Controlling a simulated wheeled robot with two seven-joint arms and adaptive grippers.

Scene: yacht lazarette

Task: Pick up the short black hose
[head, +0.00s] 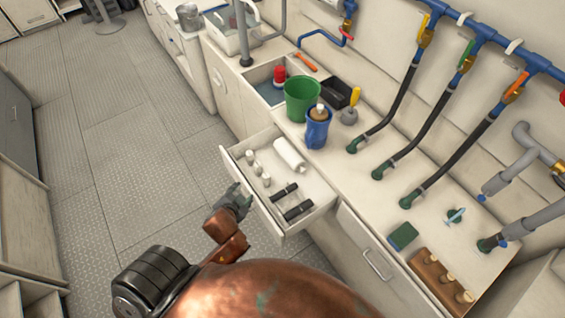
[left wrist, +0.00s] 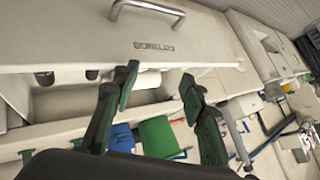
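Two short black hose pieces lie side by side in the open drawer (head: 238,172), near its right end: one hose (head: 284,192) and another hose (head: 298,210) closer to the drawer's right wall. They look similar in length. My left gripper (head: 238,203) is just outside the drawer's front panel, left of the hoses and not touching them. In the left wrist view my left gripper (left wrist: 160,92) has its two dark green fingers spread with nothing between them. Dark ends, apparently the hoses, show there beyond the drawer front. My right gripper is not in view.
The drawer also holds a white roll (head: 289,155) and several white fittings (head: 259,170). On the counter stand a green bucket (head: 302,100), a blue container (head: 317,130), a green pad (head: 403,236) and a wooden block (head: 440,280).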

